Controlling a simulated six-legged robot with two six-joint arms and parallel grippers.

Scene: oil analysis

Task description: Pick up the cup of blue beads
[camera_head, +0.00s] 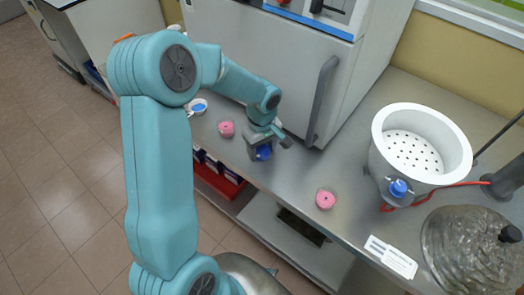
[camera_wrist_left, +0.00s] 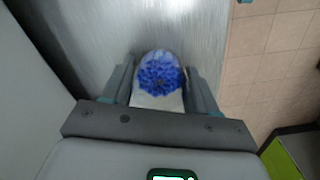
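A small cup of blue beads (camera_wrist_left: 160,73) sits between the two fingers of my left gripper (camera_wrist_left: 160,88) in the left wrist view. The fingers stand close along its two sides; whether they press on it is not clear. In the head view my left gripper (camera_head: 268,145) points down at the steel counter near its front edge, with the blue beads (camera_head: 263,153) just under it and partly hidden. The cup appears to be at counter height. My right gripper is not in view.
Pink-bead cups stand on the counter to the left (camera_head: 226,129) and to the right (camera_head: 325,200). A white perforated pot (camera_head: 418,145), a label card (camera_head: 391,256) and a glassy domed lid (camera_head: 470,250) are farther right. A large cabinet (camera_head: 275,60) stands behind.

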